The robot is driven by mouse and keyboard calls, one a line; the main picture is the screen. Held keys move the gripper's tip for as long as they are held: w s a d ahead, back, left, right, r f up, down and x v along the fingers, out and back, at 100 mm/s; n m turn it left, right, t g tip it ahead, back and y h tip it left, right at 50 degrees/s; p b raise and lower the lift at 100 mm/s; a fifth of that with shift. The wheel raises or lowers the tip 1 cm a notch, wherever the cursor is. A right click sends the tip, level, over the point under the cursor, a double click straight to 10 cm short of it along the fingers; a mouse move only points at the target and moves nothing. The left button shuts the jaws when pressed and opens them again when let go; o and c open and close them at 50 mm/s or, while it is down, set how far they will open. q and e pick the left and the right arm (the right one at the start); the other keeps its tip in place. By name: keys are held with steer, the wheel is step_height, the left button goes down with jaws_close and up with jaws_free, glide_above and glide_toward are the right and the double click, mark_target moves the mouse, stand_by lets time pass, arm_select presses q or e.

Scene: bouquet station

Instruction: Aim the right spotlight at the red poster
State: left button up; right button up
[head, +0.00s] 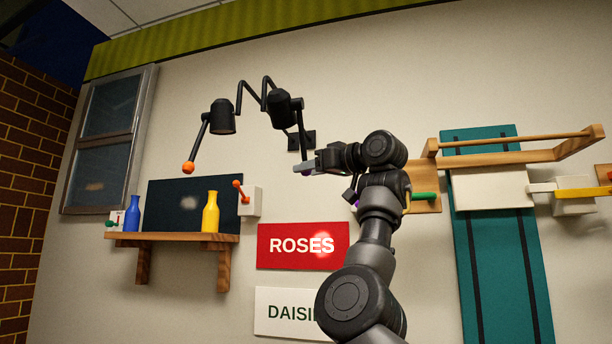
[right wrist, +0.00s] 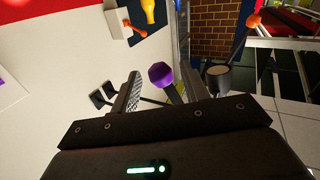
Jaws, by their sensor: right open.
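The right spotlight (head: 282,107) is a black lamp on a bent wall arm, with a rod hanging below it. The rod's purple knob (right wrist: 161,74) shows between the open fingers of my right gripper (right wrist: 158,82) in the right wrist view, with a gap visible on either side. In the head view my right gripper (head: 305,168) is at the rod's lower end and mostly hides the knob. The red poster (head: 279,257) reads ROSES and carries a bright light patch on its right half. My left gripper is not in view.
The left spotlight (head: 222,118) has an orange knob (head: 188,167). A wooden shelf (head: 172,237) holds a blue bottle (head: 132,214) and a yellow bottle (head: 210,213), before a dark board (head: 170,190) with a dim light patch. A white DAISIES poster (head: 280,312) is partly hidden by my arm.

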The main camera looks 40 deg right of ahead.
steer(key=s+d+b, duration=0.1)
steer(key=s+b, duration=0.3)
steer(key=s, duration=0.4)
steer(key=shift+s+d+f, duration=0.15)
steer(key=shift+s, duration=0.15)
